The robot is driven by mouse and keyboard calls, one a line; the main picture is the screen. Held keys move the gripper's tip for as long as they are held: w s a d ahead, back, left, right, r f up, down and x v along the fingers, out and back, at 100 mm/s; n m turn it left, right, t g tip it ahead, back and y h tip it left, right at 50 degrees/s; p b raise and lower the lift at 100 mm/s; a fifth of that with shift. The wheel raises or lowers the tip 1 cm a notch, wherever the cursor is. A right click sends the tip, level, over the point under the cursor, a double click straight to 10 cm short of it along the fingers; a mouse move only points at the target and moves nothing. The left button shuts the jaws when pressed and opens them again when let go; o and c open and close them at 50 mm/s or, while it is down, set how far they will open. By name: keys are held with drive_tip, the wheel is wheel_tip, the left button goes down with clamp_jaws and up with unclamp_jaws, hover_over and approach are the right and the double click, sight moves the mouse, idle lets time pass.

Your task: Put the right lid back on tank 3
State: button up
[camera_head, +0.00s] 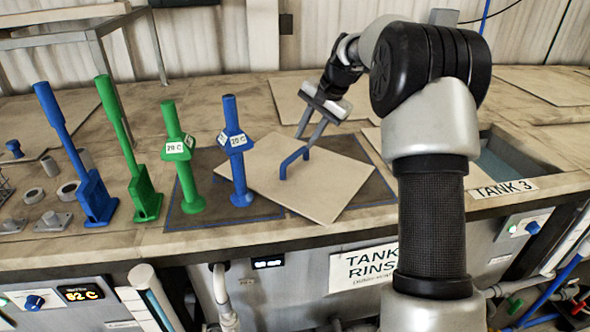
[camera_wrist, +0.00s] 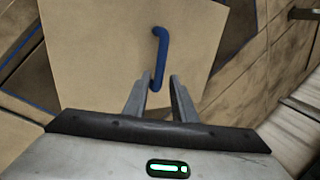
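A square beige lid (camera_head: 325,190) with a blue bar handle (camera_head: 293,160) lies turned askew on the counter, over a dark area with a blue outline. The lid (camera_wrist: 105,60) and its handle (camera_wrist: 160,50) also show in the wrist view. My gripper (camera_head: 304,142) is open and empty near the handle's far end; in the wrist view the handle's near end shows between the fingertips (camera_wrist: 160,80). I cannot tell whether they touch. Tank 3's opening (camera_head: 515,168) is at the right, uncovered, with bluish liquid, behind its label (camera_head: 503,188); my arm hides part.
Left of the lid stand a blue post (camera_head: 238,160) and a green post (camera_head: 183,165) with temperature tags. Further left are a green paddle-like tool (camera_head: 128,155) and a blue one (camera_head: 75,150). Other beige panels (camera_head: 540,85) lie at the back.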

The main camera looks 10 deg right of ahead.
sight(296, 153)
drive_tip(key=x, duration=0.3)
drive_tip(key=shift+f, duration=0.15)
drive_tip(key=shift+s+a+p+x, duration=0.1)
drive_tip(key=shift+p+x, duration=0.05)
drive_tip(key=shift+x, duration=0.75)
drive_tip(key=shift+s+a+p+x, duration=0.1)
drive_tip(key=shift+a+p+x, duration=0.1)
drive_tip(key=shift+x, duration=0.7)
drive_tip(key=shift+a+p+x, duration=0.1)
drive_tip(key=shift+p+x, duration=0.05)
drive_tip(key=shift+x, duration=0.75)
clamp_jaws()
drive_tip(key=shift+d, duration=0.1)
drive_tip(key=shift+w+r, duration=0.1)
drive_tip(key=shift+r, duration=0.15)
